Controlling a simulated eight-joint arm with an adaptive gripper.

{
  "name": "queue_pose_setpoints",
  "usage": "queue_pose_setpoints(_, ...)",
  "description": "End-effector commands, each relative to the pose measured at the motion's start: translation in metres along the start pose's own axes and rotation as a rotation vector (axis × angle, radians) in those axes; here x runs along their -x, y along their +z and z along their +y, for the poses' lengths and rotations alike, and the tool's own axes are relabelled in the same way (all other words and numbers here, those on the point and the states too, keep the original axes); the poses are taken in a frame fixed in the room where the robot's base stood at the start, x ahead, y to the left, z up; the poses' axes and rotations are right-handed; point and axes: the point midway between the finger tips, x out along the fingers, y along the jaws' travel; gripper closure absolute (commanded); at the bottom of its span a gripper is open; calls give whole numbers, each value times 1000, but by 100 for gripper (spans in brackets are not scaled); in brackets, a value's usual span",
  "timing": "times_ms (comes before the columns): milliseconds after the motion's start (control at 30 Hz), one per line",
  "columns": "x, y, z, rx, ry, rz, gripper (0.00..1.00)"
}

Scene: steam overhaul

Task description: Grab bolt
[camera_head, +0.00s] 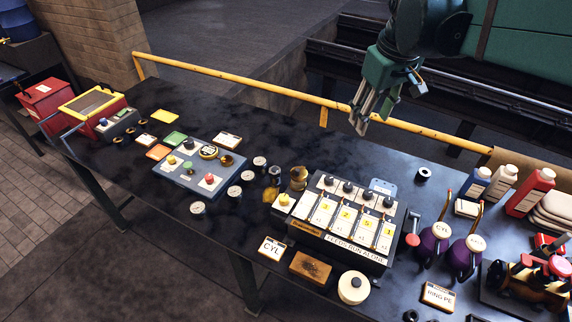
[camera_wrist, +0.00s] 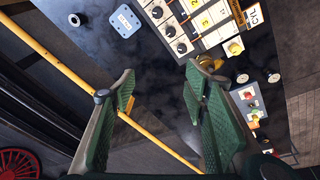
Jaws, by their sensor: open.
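My gripper (camera_head: 368,118) is open and empty, hanging in the air above the far edge of the table near the yellow rail. In the wrist view its two green fingers (camera_wrist: 160,82) are spread wide with nothing between them. I cannot pick out the bolt with certainty. A brass piece (camera_head: 298,178) stands behind the numbered panel's left corner, with small grey metal pieces (camera_head: 275,172) to its left. In the wrist view a brass piece (camera_wrist: 207,62) is partly hidden behind the right fingertip.
The numbered panel (camera_head: 336,238) fills the middle of the dark table, with a blue-grey switch plate (camera_head: 203,186) to its left. Bottles (camera_head: 530,192) and purple oil cans (camera_head: 465,258) crowd the right. The yellow rail (camera_head: 270,91) runs behind the table. The back middle is largely clear.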

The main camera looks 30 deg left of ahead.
Motion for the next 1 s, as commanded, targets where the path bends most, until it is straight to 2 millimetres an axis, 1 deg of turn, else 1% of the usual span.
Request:
queue_pose_setpoints(33,-3,-13,-6,24,-7,-6,55)
queue_pose_setpoints(100,-8,-28,-13,58,-16,-17,55)
queue_pose_setpoints(367,-30,-84,-44,182,-52,-57,55)
queue_pose_setpoints(500,-44,-111,-65,249,-71,-79,55)
queue_pose_setpoints(667,-61,-142,-90,325,-92,-104,55)
queue_pose_setpoints(800,-76,-167,-115,392,-111,-125,55)
queue_pose_setpoints(1000,-97,-195,-147,474,-133,-151,55)
